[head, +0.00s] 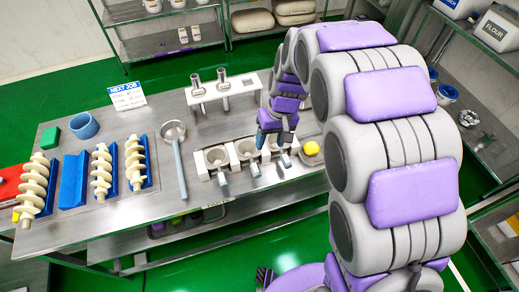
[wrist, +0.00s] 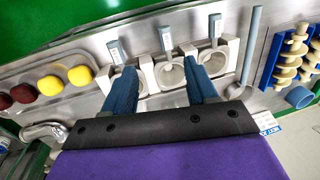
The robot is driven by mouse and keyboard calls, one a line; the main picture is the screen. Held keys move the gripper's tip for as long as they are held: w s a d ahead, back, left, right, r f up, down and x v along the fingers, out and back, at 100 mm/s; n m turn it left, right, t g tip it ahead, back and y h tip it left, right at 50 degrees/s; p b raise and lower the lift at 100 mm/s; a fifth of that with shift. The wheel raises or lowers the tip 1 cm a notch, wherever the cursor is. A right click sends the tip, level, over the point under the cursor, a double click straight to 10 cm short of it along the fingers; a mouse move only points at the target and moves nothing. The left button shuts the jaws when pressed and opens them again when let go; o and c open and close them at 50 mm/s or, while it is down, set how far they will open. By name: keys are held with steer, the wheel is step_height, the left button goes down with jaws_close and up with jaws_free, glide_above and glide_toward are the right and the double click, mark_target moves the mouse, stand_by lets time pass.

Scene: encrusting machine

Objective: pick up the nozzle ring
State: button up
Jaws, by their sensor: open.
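Three pale holder blocks sit in a row at the table's front edge, each with a round ring-shaped seat and a grey handle; the middle one (head: 246,150) also shows in the wrist view (wrist: 171,72). I cannot tell for certain which is the nozzle ring. My gripper (head: 271,146) is open above the row. In the wrist view its two blue fingers (wrist: 163,88) appear either side of the middle seat, with nothing between them.
A long-handled round tool (head: 174,132) lies left of the row. A white rack (head: 222,93) with metal tubes stands behind. Cream screws (head: 102,172) rest in blue cradles at left. A yellow round piece (head: 311,149) is close right of the row.

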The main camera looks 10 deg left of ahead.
mark_target(256, 168)
steer(key=a+f+b, duration=0.1)
steer(key=f, duration=0.5)
steer(key=a+f+b, duration=0.1)
steer(key=a+f, duration=0.1)
steer(key=f, duration=0.4)
steer(key=a+f, duration=0.1)
steer(key=f, duration=0.5)
steer(key=shift+s+a+f+b, duration=0.15)
steer(key=shift+s+a+b, duration=0.2)
steer(key=shift+b, duration=0.05)
steer(key=shift+c, duration=0.6)
jaws_close()
